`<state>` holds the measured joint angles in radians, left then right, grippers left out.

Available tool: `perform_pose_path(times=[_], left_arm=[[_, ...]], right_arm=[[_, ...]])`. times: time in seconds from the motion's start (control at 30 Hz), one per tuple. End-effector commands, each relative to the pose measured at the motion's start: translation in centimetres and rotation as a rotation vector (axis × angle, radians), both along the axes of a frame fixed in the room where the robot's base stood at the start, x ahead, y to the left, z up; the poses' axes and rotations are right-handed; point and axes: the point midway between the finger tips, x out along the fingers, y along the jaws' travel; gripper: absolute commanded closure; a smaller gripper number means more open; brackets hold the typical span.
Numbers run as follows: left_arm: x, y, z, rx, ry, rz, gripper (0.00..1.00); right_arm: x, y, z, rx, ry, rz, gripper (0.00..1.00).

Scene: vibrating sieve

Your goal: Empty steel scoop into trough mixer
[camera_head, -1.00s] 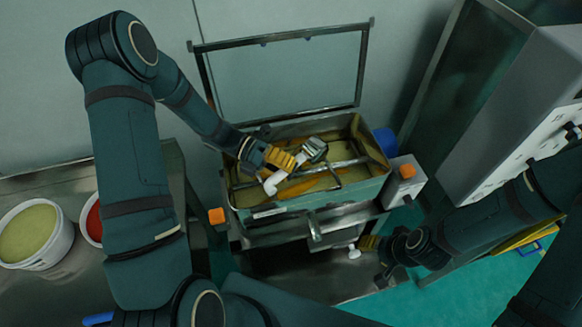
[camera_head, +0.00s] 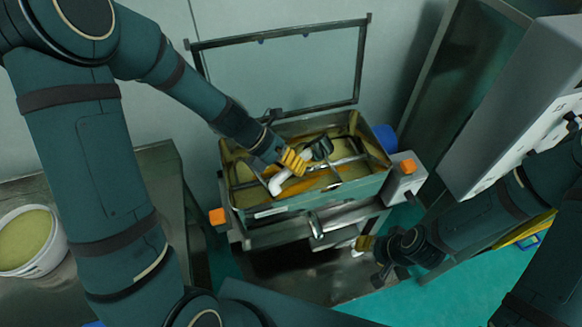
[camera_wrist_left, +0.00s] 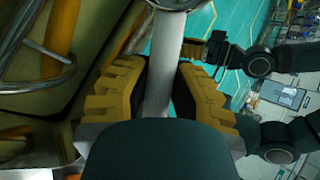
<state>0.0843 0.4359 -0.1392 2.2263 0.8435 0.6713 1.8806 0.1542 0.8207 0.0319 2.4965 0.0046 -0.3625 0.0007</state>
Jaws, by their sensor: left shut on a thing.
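The steel scoop has a pale handle (camera_head: 281,184) and a grey bowl (camera_head: 321,148), seen dark and turned on its side. My left gripper (camera_head: 291,162) is shut on the handle, and the scoop is over the open trough mixer (camera_head: 310,200). In the left wrist view the handle (camera_wrist_left: 163,75) runs between the yellow finger pads. The trough holds yellow material with orange streaks and metal mixing bars. I cannot tell whether anything is left in the bowl. My right gripper (camera_head: 371,258) is below the mixer's front right, beside a small white knob (camera_head: 355,246); its jaw state is unclear.
The mixer's clear framed lid (camera_head: 285,75) stands open behind the trough. A white tub (camera_head: 45,262) of yellowish material is on the steel table (camera_head: 140,185) at left. Orange buttons flank the trough. A grey cabinet (camera_head: 510,110) stands at right.

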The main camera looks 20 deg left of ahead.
Motion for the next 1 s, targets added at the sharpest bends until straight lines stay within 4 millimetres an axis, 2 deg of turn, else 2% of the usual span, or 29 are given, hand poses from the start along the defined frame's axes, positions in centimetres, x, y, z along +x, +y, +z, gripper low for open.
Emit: perform_pose_path(times=[0.17, 0.4, 1.0], left_arm=[[-0.2, -0.5, 0.8, 0.171, -0.088, -0.006, 1.0], [-0.3, -0.5, 1.4, 0.356, -0.172, -0.004, 1.0], [-0.2, -0.5, 1.1, 0.637, -0.311, -0.005, 1.0]], right_arm=[[0.0, -0.1, 0.8, 0.0, -0.001, -0.001, 0.53], [0.1, -0.1, 3.4, 0.002, -0.001, 0.004, 0.53], [0.0, 0.0, 3.4, 0.003, 0.001, 0.005, 0.53]])
